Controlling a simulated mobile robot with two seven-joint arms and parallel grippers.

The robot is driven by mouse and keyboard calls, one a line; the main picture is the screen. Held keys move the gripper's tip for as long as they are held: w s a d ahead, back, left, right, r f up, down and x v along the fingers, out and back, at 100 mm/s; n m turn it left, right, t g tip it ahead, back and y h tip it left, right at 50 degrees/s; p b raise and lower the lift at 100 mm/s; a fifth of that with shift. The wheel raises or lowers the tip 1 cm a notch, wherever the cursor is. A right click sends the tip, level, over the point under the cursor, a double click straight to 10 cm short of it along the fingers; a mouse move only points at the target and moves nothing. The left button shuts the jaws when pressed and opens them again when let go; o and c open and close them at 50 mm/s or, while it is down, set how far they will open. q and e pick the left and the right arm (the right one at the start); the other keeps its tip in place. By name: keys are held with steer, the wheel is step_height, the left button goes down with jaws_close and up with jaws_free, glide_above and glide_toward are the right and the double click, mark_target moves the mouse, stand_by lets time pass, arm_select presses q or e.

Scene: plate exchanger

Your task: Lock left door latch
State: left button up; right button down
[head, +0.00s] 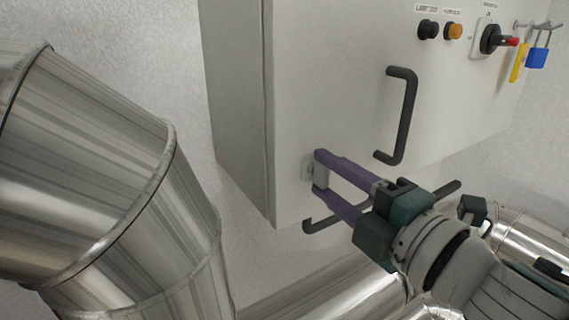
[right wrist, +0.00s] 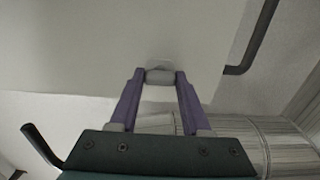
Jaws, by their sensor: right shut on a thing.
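The left door latch (head: 307,168) is a small light-grey knob on a round base, near the lower left corner of the pale cabinet door (head: 330,90). My right gripper (head: 319,172) reaches it from the lower right, with its purple fingers on either side of it. The right wrist view shows the latch (right wrist: 160,76) between the two fingertips (right wrist: 160,84), and the gripper is shut on it. The fingers partly hide the latch in the head view, so I cannot tell its turn exactly. My left gripper is not in view.
A dark door handle (head: 406,115) stands out right of the latch. Buttons (head: 428,30), a rotary switch (head: 491,39) and a blue padlock (head: 537,58) are at upper right. Large metal pipes (head: 90,170) fill the left side.

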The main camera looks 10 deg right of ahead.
steer(key=shift+c, duration=1.8)
jaws_free()
steer(key=b+v, duration=0.3)
steer(key=v, duration=0.7)
